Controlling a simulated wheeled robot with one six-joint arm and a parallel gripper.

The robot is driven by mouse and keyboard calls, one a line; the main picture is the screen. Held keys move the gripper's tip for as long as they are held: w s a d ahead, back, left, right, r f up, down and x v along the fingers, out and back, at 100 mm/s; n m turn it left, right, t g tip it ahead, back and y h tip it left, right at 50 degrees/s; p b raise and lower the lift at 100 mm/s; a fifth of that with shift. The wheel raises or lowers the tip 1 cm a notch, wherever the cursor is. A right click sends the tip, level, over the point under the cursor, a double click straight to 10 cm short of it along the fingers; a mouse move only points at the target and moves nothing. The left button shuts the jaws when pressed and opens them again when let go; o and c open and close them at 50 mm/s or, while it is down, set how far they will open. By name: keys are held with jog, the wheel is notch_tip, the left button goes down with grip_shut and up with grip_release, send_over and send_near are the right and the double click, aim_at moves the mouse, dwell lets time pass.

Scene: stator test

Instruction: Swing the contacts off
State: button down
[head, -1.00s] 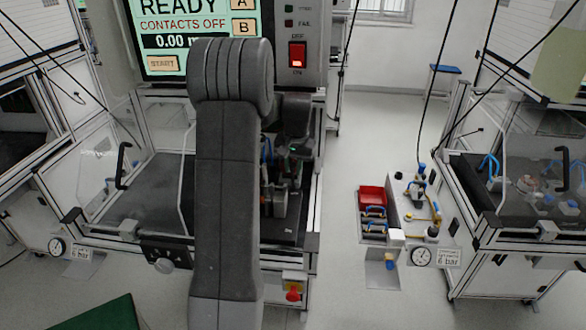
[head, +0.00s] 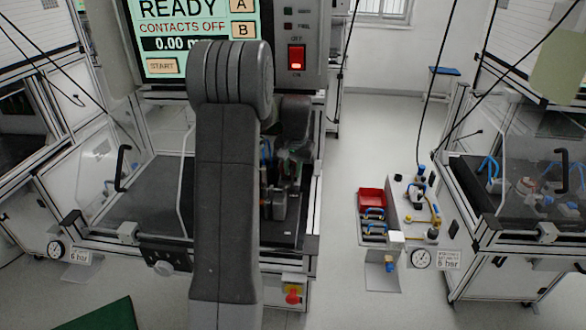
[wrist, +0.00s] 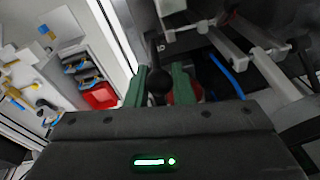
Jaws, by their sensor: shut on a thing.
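In the wrist view, the two green fingers of my gripper (wrist: 158,86) are shut on a black ball knob (wrist: 158,80) on a dark lever rod. A red rounded part shows just behind the right finger. The contacts cannot be clearly made out; grey bars and a blue hose (wrist: 227,76) lie to the right of the fingers. In the head view, my arm covers much of the test fixture (head: 280,200) on the black bench plate. The screen (head: 195,35) reads READY, CONTACTS OFF and 0.00, with START, A and B buttons.
The red rocker switch (head: 297,57) is lit beside the screen. A clear hinged guard with a black handle (head: 122,168) stands at the left of the bench. A second bench (head: 500,200) is farther right.

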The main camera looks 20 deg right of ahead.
jog(key=shift+s+a+f, duration=0.1)
jog(key=shift+f, duration=0.2)
jog(key=c, duration=1.3)
grip_release()
jog(key=shift+r, duration=0.1)
jog(key=r, duration=0.4)
jog(key=s+r+b, duration=0.1)
jog(key=r, duration=0.4)
jog(key=s+r, duration=0.1)
jog(key=r, duration=0.3)
jog(key=shift+r, duration=0.3)
